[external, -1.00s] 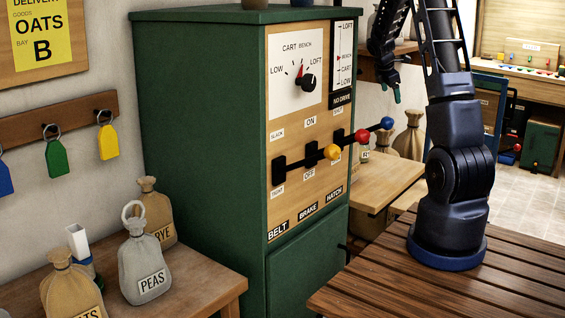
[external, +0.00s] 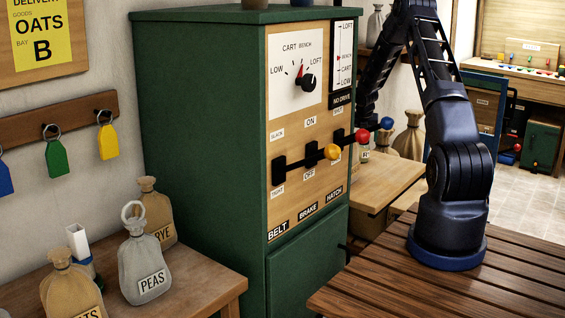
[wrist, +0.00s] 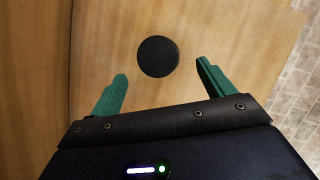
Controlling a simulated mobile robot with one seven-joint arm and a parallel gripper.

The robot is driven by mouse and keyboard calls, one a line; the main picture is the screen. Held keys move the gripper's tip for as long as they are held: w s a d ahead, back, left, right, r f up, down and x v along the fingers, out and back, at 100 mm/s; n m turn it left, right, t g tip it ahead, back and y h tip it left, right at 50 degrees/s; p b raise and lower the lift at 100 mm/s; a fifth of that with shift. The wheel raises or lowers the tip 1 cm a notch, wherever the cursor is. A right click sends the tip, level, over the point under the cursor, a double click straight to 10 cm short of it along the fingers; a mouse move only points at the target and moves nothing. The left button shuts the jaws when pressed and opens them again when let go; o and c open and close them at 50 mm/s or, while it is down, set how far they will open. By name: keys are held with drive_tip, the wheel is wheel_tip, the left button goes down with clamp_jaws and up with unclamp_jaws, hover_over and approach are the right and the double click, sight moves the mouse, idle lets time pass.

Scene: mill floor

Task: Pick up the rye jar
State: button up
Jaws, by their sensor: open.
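The rye jar (external: 365,156) is small and partly hidden behind the green cabinet's levers in the external view; only part of its label shows. In the wrist view a round black lid (wrist: 158,56), seen from above, stands on the wooden bench top. It appears to be the jar's lid. My gripper (wrist: 161,70) is open, its two green fingers apart on the left and right of the lid, with nothing held. In the external view my forearm reaches down behind the cabinet's edge, and the fingertips are hidden there.
The green cabinet (external: 200,120) with protruding levers (external: 325,152) stands left of my arm. The wooden bench (external: 385,182) is clear around the lid. Sacks (external: 408,138) stand behind it. A side table at left holds a peas sack (external: 145,265) and others.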

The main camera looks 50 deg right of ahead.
drive_tip(key=shift+x, duration=3.7)
drive_tip(key=c, duration=1.3)
drive_tip(key=shift+o, duration=0.2)
drive_tip(key=shift+r, duration=0.1)
